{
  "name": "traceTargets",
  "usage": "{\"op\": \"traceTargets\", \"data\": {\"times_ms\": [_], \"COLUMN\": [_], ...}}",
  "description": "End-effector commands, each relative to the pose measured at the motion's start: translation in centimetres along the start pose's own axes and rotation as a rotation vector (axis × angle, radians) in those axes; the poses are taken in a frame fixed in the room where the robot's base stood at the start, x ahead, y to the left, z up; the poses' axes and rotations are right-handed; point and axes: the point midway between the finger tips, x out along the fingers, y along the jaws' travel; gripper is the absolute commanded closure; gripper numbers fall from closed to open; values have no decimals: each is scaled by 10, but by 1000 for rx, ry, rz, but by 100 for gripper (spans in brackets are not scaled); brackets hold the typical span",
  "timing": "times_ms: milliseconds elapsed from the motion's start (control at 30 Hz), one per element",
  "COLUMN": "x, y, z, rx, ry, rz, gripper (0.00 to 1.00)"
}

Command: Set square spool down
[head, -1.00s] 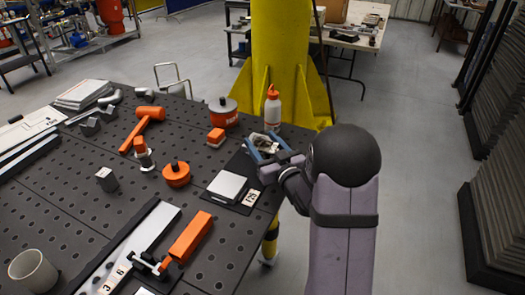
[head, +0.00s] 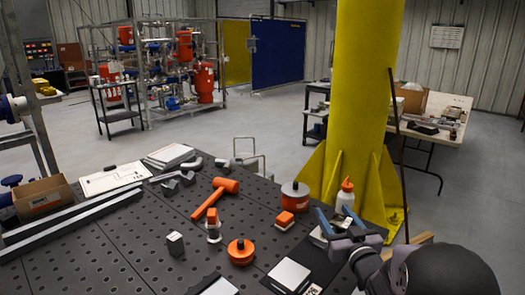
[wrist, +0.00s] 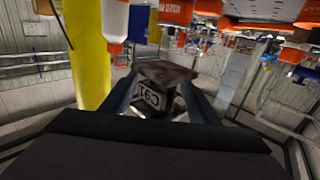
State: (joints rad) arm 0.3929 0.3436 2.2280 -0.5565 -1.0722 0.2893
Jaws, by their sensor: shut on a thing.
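A numbered label (wrist: 153,97) shows below that top, between the fingers. In the head view a small pale patch (head: 318,238) shows by the left finger; I cannot tell if it is part of the spool. The spool's underside is hidden, so I cannot tell whether it touches the bench.
A white bottle with orange cap (head: 345,195) stands close behind the gripper. A yellow column (head: 362,100) rises behind.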

Motion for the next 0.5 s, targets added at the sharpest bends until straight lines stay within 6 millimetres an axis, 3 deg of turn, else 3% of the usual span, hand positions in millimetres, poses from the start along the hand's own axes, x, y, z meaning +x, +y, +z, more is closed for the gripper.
{"op": "traceTargets", "data": {"times_ms": [33, 200, 500], "x": [0, 0, 0], "y": [0, 0, 0], "z": [-16, -42, -62], "rx": [-1, -1, -1], "ry": [3, 3, 2], "rz": [0, 0, 0], "gripper": [73, 73, 73]}}
